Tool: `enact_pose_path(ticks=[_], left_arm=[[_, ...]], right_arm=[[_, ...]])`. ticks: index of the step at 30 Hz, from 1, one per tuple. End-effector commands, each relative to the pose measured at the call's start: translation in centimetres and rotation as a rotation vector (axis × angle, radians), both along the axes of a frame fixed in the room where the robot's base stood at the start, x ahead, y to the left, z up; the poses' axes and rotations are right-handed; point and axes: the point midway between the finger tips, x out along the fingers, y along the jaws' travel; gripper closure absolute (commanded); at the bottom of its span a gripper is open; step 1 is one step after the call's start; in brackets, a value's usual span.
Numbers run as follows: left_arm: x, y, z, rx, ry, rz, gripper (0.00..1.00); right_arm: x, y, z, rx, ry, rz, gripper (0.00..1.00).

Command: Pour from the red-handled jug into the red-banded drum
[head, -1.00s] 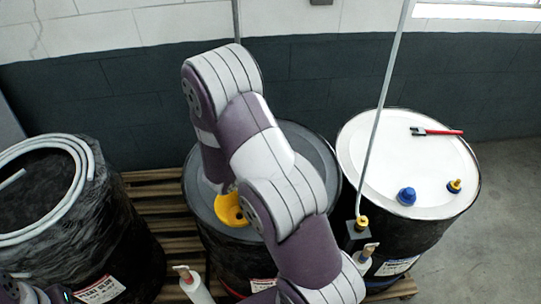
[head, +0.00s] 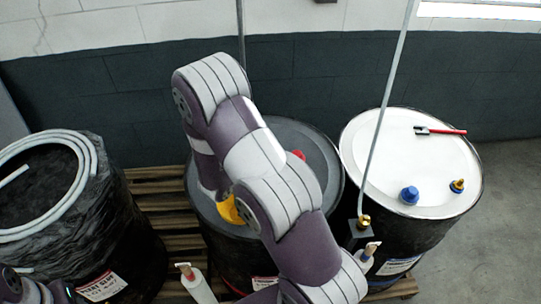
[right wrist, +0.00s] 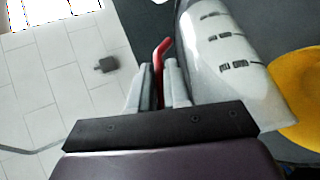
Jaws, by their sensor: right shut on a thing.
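The jug (right wrist: 232,65) is pale and translucent with dark markings, seen in the right wrist view. Its red handle (right wrist: 162,52) lies between the fingers of my right gripper (right wrist: 163,82), which is shut on it. In the head view my right arm hides most of the jug; a small red piece (head: 299,155) shows beside the arm. The yellow funnel (right wrist: 300,95) is close beside the jug body and partly overlapped by it. In the head view the funnel (head: 228,210) sits on the grey-topped middle drum (head: 318,150), which has a red stripe low down. I cannot tell how far the jug is tilted.
A white-topped drum (head: 370,150) on the right carries a red-handled tool (head: 445,131) and two caps. A wrapped drum (head: 115,215) with a coiled hose (head: 82,195) stands left. A pump bottle (head: 198,288) is in front. A thin upright pipe (head: 385,110) rises before the right drum.

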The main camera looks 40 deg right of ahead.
Motion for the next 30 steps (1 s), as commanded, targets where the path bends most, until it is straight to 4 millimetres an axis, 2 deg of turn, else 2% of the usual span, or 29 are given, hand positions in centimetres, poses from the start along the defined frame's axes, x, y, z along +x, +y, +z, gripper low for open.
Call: enact_pose_path(ticks=[16, 30], left_arm=[[0.0, 0.0, -0.08, 0.0, 0.0, 0.0, 0.57], [0.0, 0.0, -0.54, 0.0, 0.0, 0.0, 0.57]], right_arm=[[0.04, 0.1, -0.11, -0.008, 0.002, 0.001, 1.0], [0.16, 0.97, -0.74, -0.097, 0.016, 0.003, 1.0]])
